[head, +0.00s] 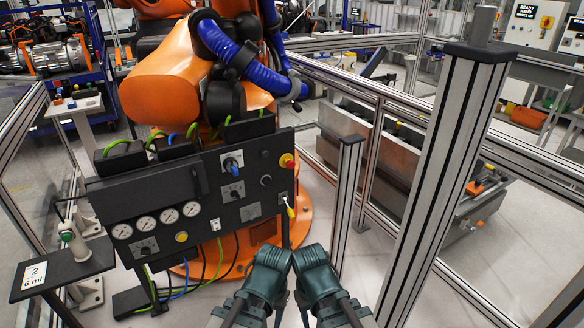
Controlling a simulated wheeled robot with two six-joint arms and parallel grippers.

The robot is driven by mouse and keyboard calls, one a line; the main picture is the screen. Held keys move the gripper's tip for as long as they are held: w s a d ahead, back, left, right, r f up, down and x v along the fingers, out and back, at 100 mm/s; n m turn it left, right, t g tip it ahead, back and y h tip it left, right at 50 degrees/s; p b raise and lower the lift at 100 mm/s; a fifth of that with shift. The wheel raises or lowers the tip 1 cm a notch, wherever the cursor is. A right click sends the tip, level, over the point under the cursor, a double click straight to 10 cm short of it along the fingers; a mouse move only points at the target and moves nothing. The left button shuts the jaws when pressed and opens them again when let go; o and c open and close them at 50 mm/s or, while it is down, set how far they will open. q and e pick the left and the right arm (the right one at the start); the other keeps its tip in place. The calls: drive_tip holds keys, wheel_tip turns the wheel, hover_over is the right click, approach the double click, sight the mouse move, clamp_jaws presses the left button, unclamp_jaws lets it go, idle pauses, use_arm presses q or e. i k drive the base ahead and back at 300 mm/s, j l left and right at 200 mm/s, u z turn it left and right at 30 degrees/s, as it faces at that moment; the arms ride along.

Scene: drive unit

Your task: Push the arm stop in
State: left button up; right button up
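A red stop button on a yellow base (287,160) sits at the upper right edge of the dark control panel (215,195). I take it to be the arm stop; its label is too small to read. My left gripper (272,258) and my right gripper (312,257) are side by side at the bottom middle, close together. Both appear below the button in the picture, clear of it. Their fingertips are not clear enough to show whether they are open or shut. I see nothing held.
A short metal post (347,200) and a tall one (447,170) stand to the right. A shelf (60,270) juts out at left.

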sight(291, 164)
drive_tip(key=i+j+u, duration=0.15)
drive_tip(key=i, duration=0.45)
drive_tip(key=i+j+u, duration=0.2)
drive_tip(key=i, duration=0.4)
